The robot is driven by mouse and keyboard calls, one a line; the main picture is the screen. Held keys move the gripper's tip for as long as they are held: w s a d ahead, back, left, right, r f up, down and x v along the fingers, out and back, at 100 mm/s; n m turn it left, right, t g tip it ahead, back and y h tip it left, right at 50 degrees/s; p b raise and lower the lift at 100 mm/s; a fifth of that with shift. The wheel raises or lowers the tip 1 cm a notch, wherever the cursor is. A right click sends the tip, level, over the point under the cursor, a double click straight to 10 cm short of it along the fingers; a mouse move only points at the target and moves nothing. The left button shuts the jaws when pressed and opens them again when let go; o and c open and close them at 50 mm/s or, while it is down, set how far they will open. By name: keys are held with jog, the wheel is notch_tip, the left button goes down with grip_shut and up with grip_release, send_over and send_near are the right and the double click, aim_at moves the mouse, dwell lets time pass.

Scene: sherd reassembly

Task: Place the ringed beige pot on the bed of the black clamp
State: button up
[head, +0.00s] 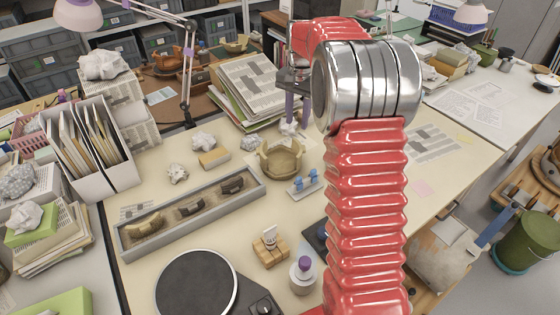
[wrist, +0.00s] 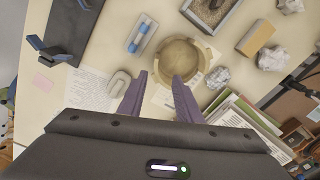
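The beige pot (head: 283,161) stands upright on the table in the middle of the head view, a ringed round vessel with an uneven rim. In the wrist view the pot (wrist: 184,63) lies just beyond my fingertips. My gripper (wrist: 159,77) is open and empty, its two purple fingers apart. In the head view my gripper (head: 296,122) hangs behind the pot, partly hidden by my arm. The black clamp (wrist: 72,32), a dark plate with blue parts, is at the upper left of the wrist view. In the head view my arm hides most of the clamp (head: 317,238).
A long grey tray (head: 190,232) of sherds lies left. A round black turntable (head: 197,285), a wooden block (head: 270,252) and paper stacks (head: 253,85) stand around.

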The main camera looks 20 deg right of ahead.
jog(key=shift+w+d+f+m, duration=0.15)
jog(key=shift+w+d+f, duration=0.25)
jog(key=shift+f, duration=0.2)
jog(key=shift+w+d+f+m, duration=0.15)
jog(key=shift+w+d+f, duration=0.15)
jog(key=shift+d+f, duration=0.25)
jog(key=shift+a+f, duration=0.1)
send_over(298, 156)
jog(key=f, duration=0.8)
jog(key=shift+w+f, duration=0.25)
jog(key=shift+w, duration=0.15)
jog(key=shift+s+f, duration=0.15)
jog(key=shift+f, duration=1.2)
jog(key=shift+s+f, duration=0.15)
jog(key=shift+f, duration=1.15)
jog(key=shift+c, duration=0.2)
